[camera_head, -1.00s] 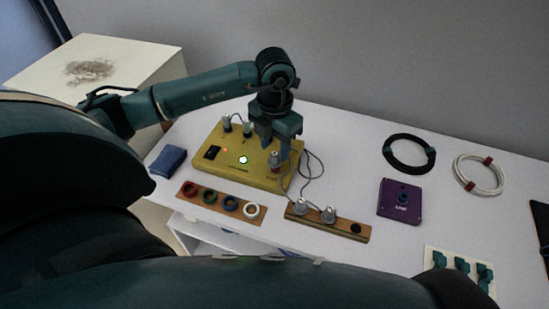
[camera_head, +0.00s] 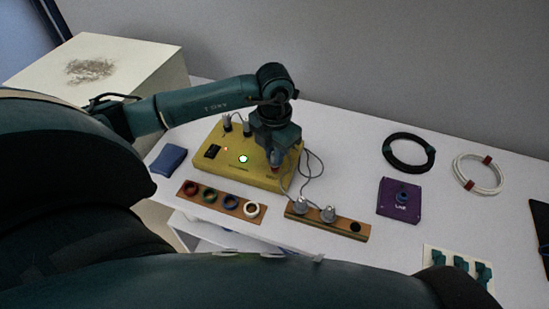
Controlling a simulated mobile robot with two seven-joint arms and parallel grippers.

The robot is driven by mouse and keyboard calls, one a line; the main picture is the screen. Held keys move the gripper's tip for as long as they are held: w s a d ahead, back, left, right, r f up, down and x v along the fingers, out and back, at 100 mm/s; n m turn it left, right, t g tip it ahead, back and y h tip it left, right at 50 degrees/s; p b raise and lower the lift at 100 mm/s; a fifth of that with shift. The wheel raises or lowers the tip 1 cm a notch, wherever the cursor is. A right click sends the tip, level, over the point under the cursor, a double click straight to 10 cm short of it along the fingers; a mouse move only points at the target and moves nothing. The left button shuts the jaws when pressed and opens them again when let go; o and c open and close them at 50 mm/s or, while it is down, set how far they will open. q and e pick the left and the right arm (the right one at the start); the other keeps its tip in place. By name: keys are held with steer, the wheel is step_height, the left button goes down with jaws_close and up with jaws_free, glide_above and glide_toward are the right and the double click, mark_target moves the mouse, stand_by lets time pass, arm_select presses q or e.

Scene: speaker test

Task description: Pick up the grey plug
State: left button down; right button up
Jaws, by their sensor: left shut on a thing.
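My left gripper (camera_head: 277,154) reaches down over the right part of the yellow test box (camera_head: 228,171). It is shut on a grey plug (camera_head: 276,159), mostly hidden by the fingers; I cannot tell whether the plug is still seated in the box. Two more grey plugs stand at the box's back left, one at the far left (camera_head: 227,122) and one beside it (camera_head: 246,128). Two other grey plugs, a left one (camera_head: 301,206) and a right one (camera_head: 328,213), stand in a wooden rack (camera_head: 342,231) in front. My right gripper is not in view.
Grey cables (camera_head: 313,165) loop right of the box. A wooden strip with coloured rings (camera_head: 219,205) and a blue block (camera_head: 168,159) lie left. A purple box (camera_head: 399,212), a black coil (camera_head: 409,168) and a white coil (camera_head: 497,188) lie right. Free table lies between rack and purple box.

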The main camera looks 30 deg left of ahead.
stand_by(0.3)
arm_select(q)
step_height(320, 180, up, 10)
stand_by(0.4)
steer(key=shift+r, duration=0.1)
step_height(320, 180, up, 4)
steer(key=shift+f+p, duration=0.15)
steer(key=shift+p, duration=1)
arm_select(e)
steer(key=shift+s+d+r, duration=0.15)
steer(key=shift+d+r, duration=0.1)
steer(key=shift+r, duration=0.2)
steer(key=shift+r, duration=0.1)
